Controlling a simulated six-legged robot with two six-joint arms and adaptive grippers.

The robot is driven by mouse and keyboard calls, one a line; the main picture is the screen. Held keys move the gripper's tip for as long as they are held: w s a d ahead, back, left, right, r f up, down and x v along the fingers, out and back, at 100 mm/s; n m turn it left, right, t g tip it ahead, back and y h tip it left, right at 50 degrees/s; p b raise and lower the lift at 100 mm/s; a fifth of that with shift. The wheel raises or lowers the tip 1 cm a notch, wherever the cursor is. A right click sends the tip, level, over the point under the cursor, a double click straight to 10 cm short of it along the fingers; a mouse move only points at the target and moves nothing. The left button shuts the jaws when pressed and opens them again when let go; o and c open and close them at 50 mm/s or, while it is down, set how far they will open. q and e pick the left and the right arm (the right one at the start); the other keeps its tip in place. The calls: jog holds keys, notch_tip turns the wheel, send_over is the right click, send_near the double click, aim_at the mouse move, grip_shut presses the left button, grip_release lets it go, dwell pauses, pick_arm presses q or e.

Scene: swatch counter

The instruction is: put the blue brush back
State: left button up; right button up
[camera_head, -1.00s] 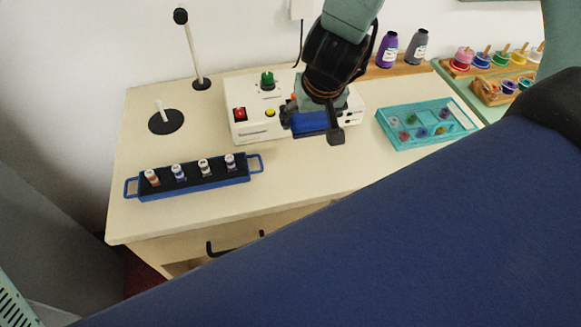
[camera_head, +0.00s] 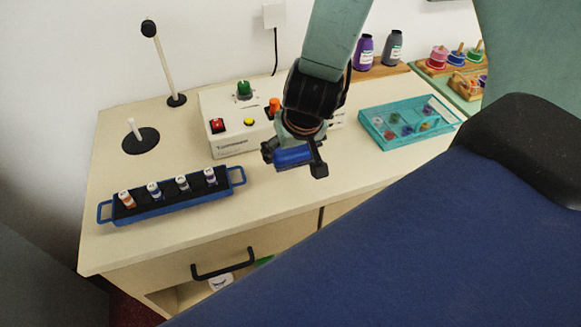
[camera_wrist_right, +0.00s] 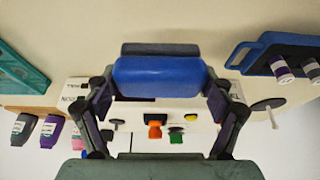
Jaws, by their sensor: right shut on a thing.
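My right gripper (camera_head: 293,160) is shut on the blue brush (camera_head: 291,156), a short blue rounded body. It holds the brush in the air over the counter's front part, in front of the white control box (camera_head: 235,130). In the right wrist view the blue brush (camera_wrist_right: 160,75) lies crosswise between the two fingers, with a dark strip along its far side. The gap between brush and counter is hard to judge. My left gripper is not in view.
A blue tray (camera_head: 165,208) with several small bottles stands left, a teal compartment tray (camera_head: 420,134) right. Two upright rods on black bases (camera_head: 141,141) stand at the back left. Bare counter (camera_head: 200,237) lies in front, above a drawer with a black handle (camera_head: 224,270).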

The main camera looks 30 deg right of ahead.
aim_at(290, 162)
jog(key=shift+a+f, duration=0.1)
jog(key=shift+a, duration=0.25)
jog(key=shift+a+f+b, duration=0.15)
jog(key=shift+f+b, duration=0.15)
jog(key=shift+b, duration=0.05)
jog(key=shift+d+f+b, duration=0.2)
jog(key=shift+f+b, duration=0.2)
jog(key=shift+f, duration=0.2)
jog(key=shift+d+f+b, duration=0.15)
jog(key=shift+f+b, duration=0.2)
jog(key=shift+f, duration=0.25)
jog(key=shift+d+f, duration=0.25)
jog(key=shift+f, duration=0.05)
jog(key=shift+a+r, duration=0.15)
jog(key=shift+a, duration=0.35)
jog(key=shift+f, duration=0.2)
jog(key=o, duration=1)
jog(key=shift+d, duration=0.25)
jog(key=shift+c, duration=0.2)
jog(key=shift+o, duration=1.3)
jog(key=shift+d+f, duration=0.1)
jog(key=shift+a, duration=0.3)
jog(key=shift+d+r, duration=0.15)
jog(key=shift+r, duration=0.25)
jog(key=p+v, duration=0.5)
jog(key=v, duration=0.6)
jog(key=shift+r, duration=0.35)
